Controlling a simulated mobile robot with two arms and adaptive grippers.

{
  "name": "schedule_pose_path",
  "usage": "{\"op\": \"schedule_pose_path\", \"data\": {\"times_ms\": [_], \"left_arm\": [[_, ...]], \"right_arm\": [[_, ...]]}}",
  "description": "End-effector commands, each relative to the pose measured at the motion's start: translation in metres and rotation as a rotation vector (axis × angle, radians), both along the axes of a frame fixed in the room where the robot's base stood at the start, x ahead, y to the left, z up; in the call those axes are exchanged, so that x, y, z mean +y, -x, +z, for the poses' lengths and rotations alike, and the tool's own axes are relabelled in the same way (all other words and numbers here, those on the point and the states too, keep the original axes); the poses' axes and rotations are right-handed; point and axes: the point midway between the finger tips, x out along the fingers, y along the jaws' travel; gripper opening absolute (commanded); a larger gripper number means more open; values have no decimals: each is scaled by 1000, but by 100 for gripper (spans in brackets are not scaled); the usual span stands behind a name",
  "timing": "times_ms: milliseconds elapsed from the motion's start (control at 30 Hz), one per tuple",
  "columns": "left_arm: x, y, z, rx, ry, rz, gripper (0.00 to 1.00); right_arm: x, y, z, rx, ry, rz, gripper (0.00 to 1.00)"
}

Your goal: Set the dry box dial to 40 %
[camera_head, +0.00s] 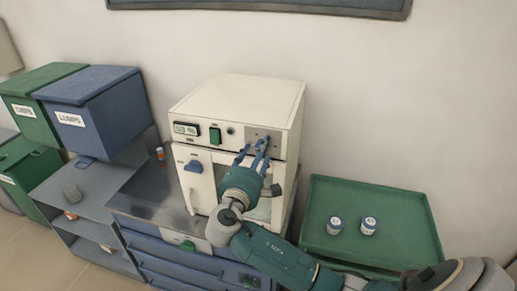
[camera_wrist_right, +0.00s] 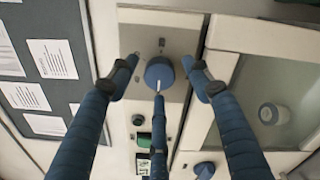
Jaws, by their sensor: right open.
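The white dry box (camera_head: 240,95) stands on a blue cabinet. Its front panel (camera_head: 266,139) at the upper right lies behind my right gripper (camera_head: 254,150), whose fingers point at it. In the right wrist view the round blue dial (camera_wrist_right: 159,72) sits on a grey plate, with a white pointer mark on its face toward the picture's bottom. My right gripper is open, one finger on each side of the dial and a third just below it; I see gaps at the sides and cannot tell about contact below. My left gripper is not in view.
The panel also carries a small display (camera_head: 186,129), too small to read surely, and a green switch (camera_head: 215,136). A blue door knob (camera_head: 194,166) sits lower left. A green tray (camera_head: 370,190) with two jars stands at right. Blue (camera_head: 100,110) and green (camera_head: 35,105) bins stand at left.

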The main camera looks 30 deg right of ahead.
Motion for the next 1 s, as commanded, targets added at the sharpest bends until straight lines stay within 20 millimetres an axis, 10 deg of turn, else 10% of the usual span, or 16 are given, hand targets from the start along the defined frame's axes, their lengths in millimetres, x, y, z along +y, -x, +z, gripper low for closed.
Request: {"op": "schedule_pose_path", "data": {"times_ms": [267, 500, 1000], "left_arm": [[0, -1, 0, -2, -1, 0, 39], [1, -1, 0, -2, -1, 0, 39], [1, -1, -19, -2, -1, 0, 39]], "right_arm": [[-1, -1, 0, 0, 0, 1, 49], [-1, -1, -1, 0, 0, 1, 4], [1, -1, -6, -95, -86, 3, 4]]}}
